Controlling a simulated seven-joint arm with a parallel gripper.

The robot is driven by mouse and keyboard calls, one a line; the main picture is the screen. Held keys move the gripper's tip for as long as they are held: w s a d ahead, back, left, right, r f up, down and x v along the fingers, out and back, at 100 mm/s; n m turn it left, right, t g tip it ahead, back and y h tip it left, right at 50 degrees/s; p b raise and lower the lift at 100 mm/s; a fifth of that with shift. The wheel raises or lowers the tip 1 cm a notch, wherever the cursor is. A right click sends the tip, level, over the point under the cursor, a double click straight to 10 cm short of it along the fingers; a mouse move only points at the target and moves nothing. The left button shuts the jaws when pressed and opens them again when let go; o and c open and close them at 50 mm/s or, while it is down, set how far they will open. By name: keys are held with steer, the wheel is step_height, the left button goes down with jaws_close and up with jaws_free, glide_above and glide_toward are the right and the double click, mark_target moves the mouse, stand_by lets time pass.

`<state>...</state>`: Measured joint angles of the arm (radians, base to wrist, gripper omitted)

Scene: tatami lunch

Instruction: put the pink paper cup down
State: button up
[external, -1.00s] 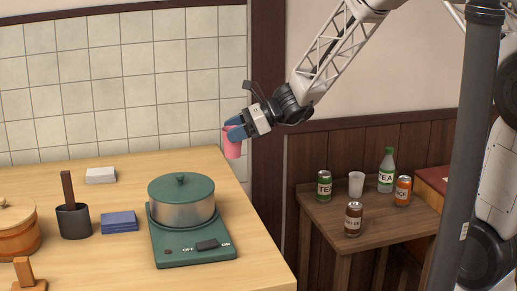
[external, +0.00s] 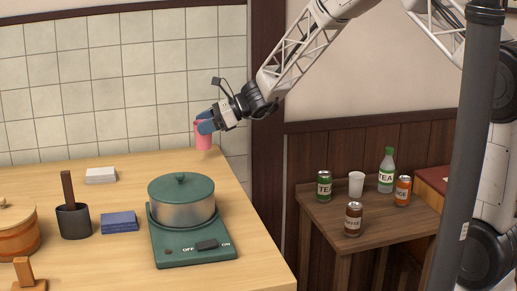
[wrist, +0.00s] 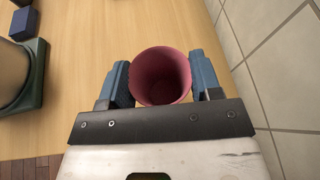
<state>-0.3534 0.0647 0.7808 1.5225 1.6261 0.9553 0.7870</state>
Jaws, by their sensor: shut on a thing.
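The pink paper cup (external: 203,136) is held by my gripper (external: 207,124) in the external view, above the back right part of the wooden counter (external: 120,165). It looks roughly upright and is in the air. In the wrist view I look into the open top of the pink paper cup (wrist: 161,76), which appears empty. The blue fingers of my gripper (wrist: 162,84) press on it from both sides. The wooden counter top (wrist: 90,60) shows beneath and beyond the cup.
A tiled wall (external: 120,80) runs behind. A side table (external: 330,215) holds cans, a bottle and a white cup.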

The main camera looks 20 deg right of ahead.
steer(key=w, duration=0.1)
steer(key=a, duration=0.1)
steer(key=w, duration=0.1)
steer(key=shift+w+a+f, duration=0.15)
steer(key=shift+w+a, duration=0.1)
steer(key=shift+w, duration=0.1)
steer(key=shift+f, duration=1.75)
steer(key=shift+f, duration=0.15)
steer(key=o, duration=0.9)
